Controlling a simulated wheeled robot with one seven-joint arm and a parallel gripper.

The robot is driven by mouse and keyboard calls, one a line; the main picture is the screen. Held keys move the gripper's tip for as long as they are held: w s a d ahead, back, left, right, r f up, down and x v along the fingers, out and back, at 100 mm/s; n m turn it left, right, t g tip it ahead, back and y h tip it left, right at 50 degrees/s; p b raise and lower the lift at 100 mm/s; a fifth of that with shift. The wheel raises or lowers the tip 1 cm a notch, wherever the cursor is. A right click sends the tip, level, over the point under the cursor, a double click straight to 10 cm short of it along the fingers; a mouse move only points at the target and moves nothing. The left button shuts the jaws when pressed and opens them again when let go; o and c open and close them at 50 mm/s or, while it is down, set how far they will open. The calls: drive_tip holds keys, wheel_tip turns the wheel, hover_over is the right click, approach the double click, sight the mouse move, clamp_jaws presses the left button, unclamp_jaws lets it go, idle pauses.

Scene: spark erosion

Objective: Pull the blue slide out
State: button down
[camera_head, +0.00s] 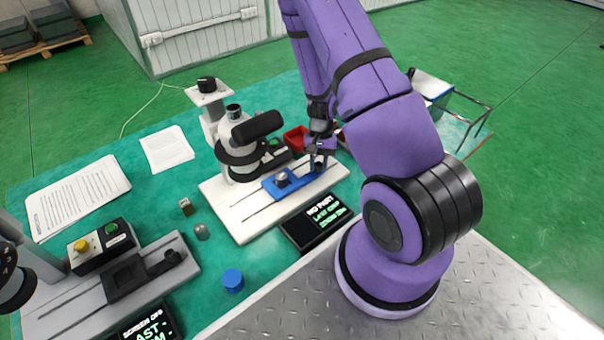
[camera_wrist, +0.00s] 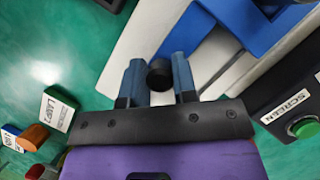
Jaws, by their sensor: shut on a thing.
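The blue slide (camera_head: 271,187) lies on the white base of a microscope-like device, along a groove in the base. A round metal piece (camera_head: 282,180) sits on it. My gripper (camera_head: 319,161) is at the slide's right end, reaching down from above. In the wrist view the blue slide (camera_wrist: 238,22) runs off the top edge. The two blue-grey fingers of my gripper (camera_wrist: 159,82) stand on either side of a black round knob (camera_wrist: 159,73) and are shut on it. How the knob joins the slide is partly hidden.
The white base (camera_head: 245,217) rests on a green table. A screen (camera_head: 318,219) reading "NO PART" stands just in front. The white device (camera_head: 232,140) rises behind the slide. A red bin (camera_head: 295,138) is behind. A blue cylinder (camera_head: 232,280) stands front left.

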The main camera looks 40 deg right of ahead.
drive_tip(key=d, duration=0.4)
drive_tip(key=shift+d, duration=0.35)
drive_tip(key=c, duration=0.9)
unclamp_jaws()
drive_tip(key=v, duration=1)
drive_tip(key=shift+r, duration=0.4)
drive_tip(key=shift+w, duration=0.15)
